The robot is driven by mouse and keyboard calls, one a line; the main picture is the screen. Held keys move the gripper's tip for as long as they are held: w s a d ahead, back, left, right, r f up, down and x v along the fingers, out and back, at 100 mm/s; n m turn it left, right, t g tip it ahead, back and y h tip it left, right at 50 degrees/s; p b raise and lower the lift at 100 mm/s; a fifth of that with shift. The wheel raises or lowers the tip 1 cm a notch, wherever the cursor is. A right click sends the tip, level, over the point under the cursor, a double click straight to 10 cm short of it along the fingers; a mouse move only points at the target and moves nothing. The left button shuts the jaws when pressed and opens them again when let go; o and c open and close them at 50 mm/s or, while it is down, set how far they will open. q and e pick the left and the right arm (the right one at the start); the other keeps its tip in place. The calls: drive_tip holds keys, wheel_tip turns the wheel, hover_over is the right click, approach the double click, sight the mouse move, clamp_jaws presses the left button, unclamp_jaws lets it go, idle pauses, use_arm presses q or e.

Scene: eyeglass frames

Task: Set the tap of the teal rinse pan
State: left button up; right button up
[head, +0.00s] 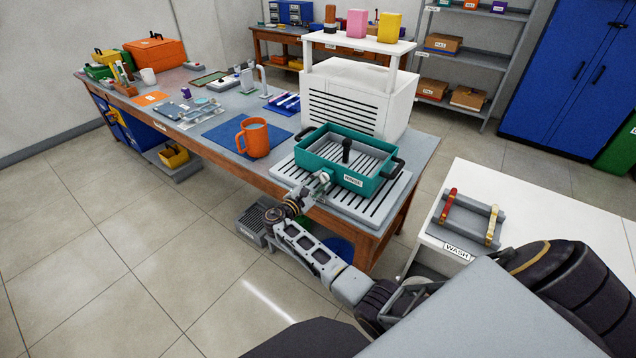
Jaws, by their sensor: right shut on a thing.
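The teal rinse pan (322,167) sits on a grey slatted rack at the near right end of the wooden bench. It has black side handles, a slatted inside and a RINSE label on its front. An upright black knob (346,151) shows within it. My right arm reaches in from the lower right, and my right gripper (316,186) is at the pan's front left corner, shut on the small metallic tap there. The fingers largely cover the tap, so its setting cannot be told. My left gripper is out of view.
An orange mug (253,138) stands on a blue mat left of the pan. A white vented cabinet (352,100) stands behind it. A white table (540,200) at right holds a WASH tray (460,222). Floor in front of the bench is mostly clear.

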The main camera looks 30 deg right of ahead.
drive_tip(key=shift+f, duration=0.1)
drive_tip(key=o, duration=1)
drive_tip(key=shift+v, duration=6.05)
